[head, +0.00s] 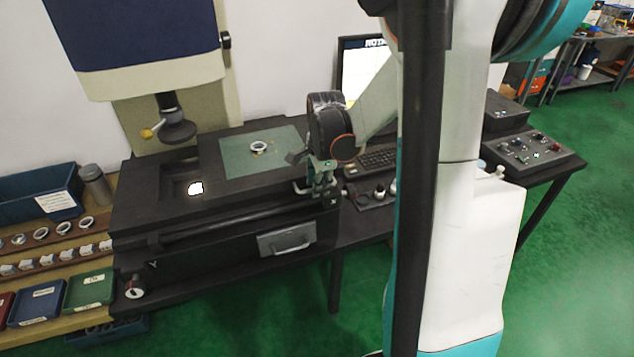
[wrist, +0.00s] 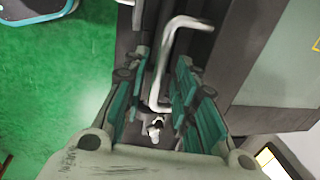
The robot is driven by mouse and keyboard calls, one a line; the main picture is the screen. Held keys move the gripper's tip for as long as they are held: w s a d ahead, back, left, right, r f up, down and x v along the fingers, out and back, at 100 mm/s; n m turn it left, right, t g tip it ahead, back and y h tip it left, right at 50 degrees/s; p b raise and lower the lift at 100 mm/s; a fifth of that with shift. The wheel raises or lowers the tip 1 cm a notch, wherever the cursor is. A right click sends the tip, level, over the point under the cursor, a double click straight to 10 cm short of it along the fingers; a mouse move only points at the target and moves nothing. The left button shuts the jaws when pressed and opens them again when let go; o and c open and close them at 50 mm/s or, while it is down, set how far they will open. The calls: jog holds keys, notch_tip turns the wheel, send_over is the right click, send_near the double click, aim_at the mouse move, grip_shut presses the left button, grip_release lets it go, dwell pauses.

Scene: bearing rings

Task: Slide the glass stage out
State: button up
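The glass stage (head: 235,163) is a flat grey-green plate set in the top of a black measuring machine. A metal ring (head: 259,147) lies on it. Part of the stage also shows at the right of the wrist view (wrist: 288,62). A pale bent bar handle (wrist: 163,65) is fixed at the machine's right end. My gripper (head: 322,188) is at that end, low beside the stage. In the wrist view its teal fingers (wrist: 163,75) stand on either side of the handle with gaps visible, so it looks open around the bar. Finger contact is not visible.
The machine's optical head (head: 172,125) hangs over the left part of the bed, by a lit spot (head: 195,188). A keyboard (head: 378,158) and a control box (head: 533,152) stand to the right. Ring racks and bins (head: 90,290) are at left. Green floor lies open in front.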

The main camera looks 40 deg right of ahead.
jog(key=shift+a+r, duration=0.1)
notch_tip(320, 180, up, 12)
jog(key=s, duration=0.2)
jog(key=shift+a+f, duration=0.2)
jog(key=shift+a, duration=0.15)
